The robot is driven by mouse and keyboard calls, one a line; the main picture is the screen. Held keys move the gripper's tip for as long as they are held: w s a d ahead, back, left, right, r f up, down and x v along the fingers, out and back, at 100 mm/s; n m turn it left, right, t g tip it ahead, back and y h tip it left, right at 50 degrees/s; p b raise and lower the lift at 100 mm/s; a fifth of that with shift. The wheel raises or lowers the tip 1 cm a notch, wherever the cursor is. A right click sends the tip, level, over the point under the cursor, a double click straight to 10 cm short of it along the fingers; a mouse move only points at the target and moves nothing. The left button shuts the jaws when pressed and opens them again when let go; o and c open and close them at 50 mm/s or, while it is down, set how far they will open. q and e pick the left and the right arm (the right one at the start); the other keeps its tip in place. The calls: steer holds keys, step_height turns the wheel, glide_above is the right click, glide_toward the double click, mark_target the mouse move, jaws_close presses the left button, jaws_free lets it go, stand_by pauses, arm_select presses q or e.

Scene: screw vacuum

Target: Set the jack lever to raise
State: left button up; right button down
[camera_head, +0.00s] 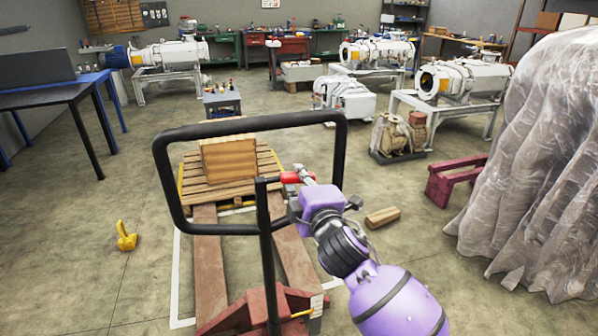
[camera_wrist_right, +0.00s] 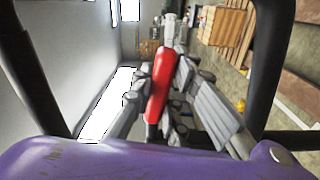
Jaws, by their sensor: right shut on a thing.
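The pallet jack stands in front of me, with a black loop handle (camera_head: 250,123) on a dark upright post and a dark red base (camera_head: 245,312). The jack lever (camera_head: 290,177) is a small red piece beside the post, inside the loop. In the right wrist view the red lever (camera_wrist_right: 160,85) lies between the gripper's grey fingers. My right gripper (camera_head: 300,190), on a purple arm, is shut on the lever; its fingers partly hide it. The lever's exact setting cannot be told. My left gripper is not in view.
A wooden pallet (camera_head: 232,192) with a wooden box (camera_head: 229,158) lies beyond the handle. A wood block (camera_head: 382,217) and a yellow object (camera_head: 126,237) lie on the floor. A plastic-covered bulk (camera_head: 535,160) stands at right. Floor at left is mostly clear.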

steer(key=shift+f+m, duration=0.6)
steer(key=shift+m, duration=0.3)
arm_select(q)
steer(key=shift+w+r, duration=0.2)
arm_select(e)
steer(key=shift+f, duration=0.15)
steer(key=c, duration=1.7)
jaws_free()
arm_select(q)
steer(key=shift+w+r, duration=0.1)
arm_select(e)
steer(key=v, duration=1.2)
